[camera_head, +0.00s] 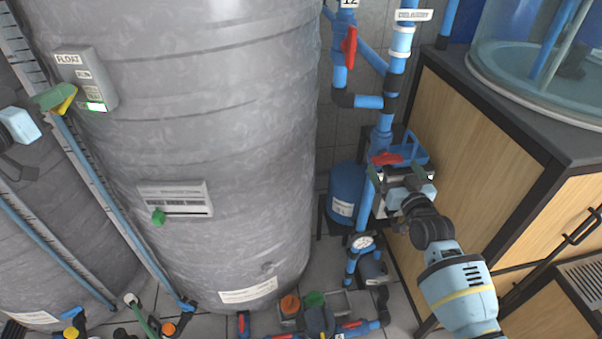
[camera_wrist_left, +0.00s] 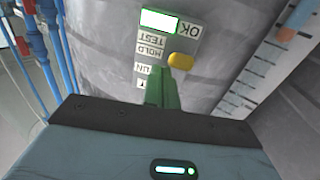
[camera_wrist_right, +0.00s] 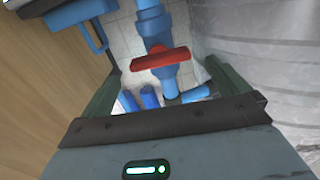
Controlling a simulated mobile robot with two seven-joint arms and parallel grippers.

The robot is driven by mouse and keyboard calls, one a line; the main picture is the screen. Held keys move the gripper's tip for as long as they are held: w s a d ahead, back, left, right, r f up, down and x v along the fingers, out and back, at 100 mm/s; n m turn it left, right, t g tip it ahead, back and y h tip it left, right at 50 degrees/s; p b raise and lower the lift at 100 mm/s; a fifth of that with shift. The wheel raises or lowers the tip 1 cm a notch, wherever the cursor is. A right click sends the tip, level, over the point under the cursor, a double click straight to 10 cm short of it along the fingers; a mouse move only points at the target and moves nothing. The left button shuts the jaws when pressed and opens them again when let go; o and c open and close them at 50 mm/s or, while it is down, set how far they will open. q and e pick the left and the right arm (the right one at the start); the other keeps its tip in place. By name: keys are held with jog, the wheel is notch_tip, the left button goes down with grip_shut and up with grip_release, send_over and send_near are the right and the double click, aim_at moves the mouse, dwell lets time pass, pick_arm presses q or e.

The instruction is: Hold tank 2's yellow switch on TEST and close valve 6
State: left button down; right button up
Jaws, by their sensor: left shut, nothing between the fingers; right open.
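The FLOAT box (camera_head: 88,80) is on the big grey tank (camera_head: 220,100) at the upper left, with a lit green-white indicator. Its yellow switch (camera_head: 67,103) also shows in the left wrist view (camera_wrist_left: 180,61), close to the HOLD and TEST labels. My left gripper (camera_head: 62,96) is shut and empty, its green fingertips (camera_wrist_left: 163,80) right against or beside the switch; contact is unclear. A red valve handle (camera_wrist_right: 161,58) lies crosswise on a blue pipe, also seen in the head view (camera_head: 387,158). My right gripper (camera_wrist_right: 162,72) is open, its fingers either side of the handle. The valve's number is not readable.
Another red handle (camera_head: 349,47) sits on the pipe under a label 12. A wooden cabinet (camera_head: 475,150) stands right of my right gripper. A blue vessel (camera_head: 342,185) and a gauge (camera_head: 362,242) are nearby. More pipes and valves are low down.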

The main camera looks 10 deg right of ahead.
jog(key=s, duration=0.7)
jog(key=shift+r, duration=0.15)
pick_arm(q)
notch_tip(320, 180, up, 8)
jog(key=p, duration=0.3)
jog(key=shift+r+p, duration=0.25)
jog(key=shift+p, duration=0.15)
pick_arm(e)
notch_tip(320, 180, up, 10)
jog(key=w+t, duration=0.1)
jog(key=shift+r, duration=0.15)
jog(key=shift+w, duration=0.1)
pick_arm(q)
jog(key=s+a+p, duration=0.1)
jog(key=s+p, duration=0.1)
jog(key=s, duration=0.7)
jog(key=shift+a, duration=0.2)
pick_arm(e)
notch_tip(320, 180, up, 8)
jog(key=t, duration=0.1)
